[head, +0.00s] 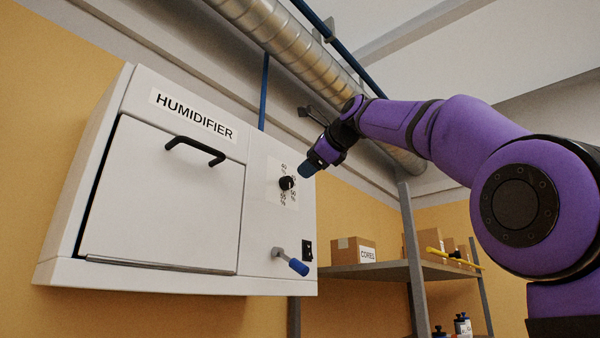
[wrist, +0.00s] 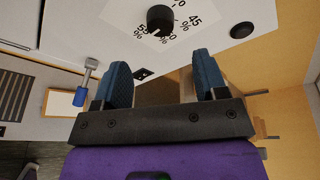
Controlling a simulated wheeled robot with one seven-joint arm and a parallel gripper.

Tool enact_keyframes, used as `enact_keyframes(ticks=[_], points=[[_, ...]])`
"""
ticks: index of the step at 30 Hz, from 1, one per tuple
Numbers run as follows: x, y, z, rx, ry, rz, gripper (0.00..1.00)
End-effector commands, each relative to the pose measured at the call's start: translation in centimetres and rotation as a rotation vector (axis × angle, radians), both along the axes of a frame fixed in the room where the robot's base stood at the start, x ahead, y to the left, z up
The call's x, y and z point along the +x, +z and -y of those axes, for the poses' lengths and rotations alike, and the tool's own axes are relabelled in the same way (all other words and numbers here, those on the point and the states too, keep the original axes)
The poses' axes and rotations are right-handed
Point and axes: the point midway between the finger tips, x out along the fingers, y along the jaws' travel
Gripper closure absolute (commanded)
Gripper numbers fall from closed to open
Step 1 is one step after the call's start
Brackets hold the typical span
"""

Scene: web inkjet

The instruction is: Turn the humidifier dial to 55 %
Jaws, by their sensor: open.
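The humidifier (head: 175,210) is a white wall cabinet with a black-handled door and a label. Its dial (head: 287,183) is a small round black knob on a white scale plate at the right of the front. In the wrist view the dial (wrist: 160,18) shows near the top edge, with printed marks including 45 and 55 around it. I cannot tell which mark it points at. My gripper (head: 308,169) is just to the right of and above the dial in the head view. In the wrist view its two blue fingers (wrist: 162,62) are apart and empty, with the dial beyond their tips.
A lever with a blue grip (head: 292,263) sticks out below the dial, beside a black switch (head: 307,250). A metal duct (head: 290,40) runs above the cabinet. A shelf (head: 385,271) with cardboard boxes stands at right. A round black part (wrist: 241,30) is beside the scale.

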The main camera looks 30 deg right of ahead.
Motion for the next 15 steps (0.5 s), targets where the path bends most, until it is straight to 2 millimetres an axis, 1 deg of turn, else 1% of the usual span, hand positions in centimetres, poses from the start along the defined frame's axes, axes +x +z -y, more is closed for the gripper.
enact_keyframes(ticks=[1,3,6,15], points=[[-0.7,0.2,0.1,0.0,-0.001,0.0,0.34],[-1.3,0.3,0.3,-0.001,-0.002,-0.001,0.34],[-1.8,0.4,0.4,0.0,-0.001,-0.002,0.34],[-2.0,0.4,0.4,0.001,-0.001,-0.002,0.34]])
